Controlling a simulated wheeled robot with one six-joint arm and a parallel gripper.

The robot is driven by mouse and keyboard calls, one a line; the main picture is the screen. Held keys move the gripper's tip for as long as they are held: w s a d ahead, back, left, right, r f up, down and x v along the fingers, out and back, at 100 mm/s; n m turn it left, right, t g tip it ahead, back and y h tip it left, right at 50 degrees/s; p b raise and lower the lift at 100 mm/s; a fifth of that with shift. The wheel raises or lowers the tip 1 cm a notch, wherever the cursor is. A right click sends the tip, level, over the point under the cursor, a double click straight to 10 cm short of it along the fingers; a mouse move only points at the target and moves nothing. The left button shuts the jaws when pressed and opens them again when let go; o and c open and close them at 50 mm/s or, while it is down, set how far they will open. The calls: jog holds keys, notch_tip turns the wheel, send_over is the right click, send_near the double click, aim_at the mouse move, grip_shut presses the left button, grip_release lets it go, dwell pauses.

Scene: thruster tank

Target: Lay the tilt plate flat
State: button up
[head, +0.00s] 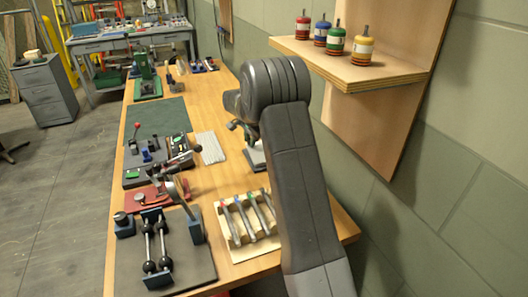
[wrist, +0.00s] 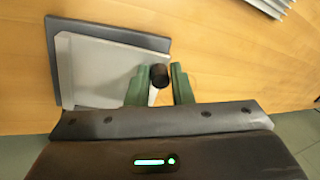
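The tilt plate (wrist: 105,70) is a pale grey sheet on a dark flat base (wrist: 52,40) on the bench, left of my gripper in the wrist view. Whether it is tilted or flat I cannot tell. A black knob (wrist: 158,75) on a pale stem stands at the plate's right edge. The green fingers of my gripper (wrist: 160,80) are on either side of the knob, very close to it; whether they press on it is unclear. In the head view, my arm hides most of the plate (head: 257,157) and my gripper.
The wooden bench has a grey slatted piece (head: 210,147) left of the plate and a rack of rods (head: 248,220) nearer. Red lever fixtures (head: 152,196) stand further left. A wall shelf (head: 350,70) with several coloured jars is at the right.

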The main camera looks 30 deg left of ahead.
jog(key=shift+d, duration=0.1)
grip_shut()
jog(key=shift+w+a+f+g+h+p, duration=0.15)
jog(key=shift+f+g+h+p, duration=0.45)
jog(key=shift+p, duration=0.95)
jog(key=shift+w+a+f+g+h+p, duration=0.15)
jog(key=shift+f+h+p, duration=0.45)
jog(key=shift+p, duration=0.9)
jog(key=shift+s+f, duration=0.1)
jog(key=shift+f, duration=0.05)
jog(key=shift+o, duration=1.6)
grip_release()
jog(key=shift+o, duration=1.2)
jog(key=shift+d, duration=0.2)
jog(key=shift+a, duration=0.1)
jog(key=shift+r, duration=0.25)
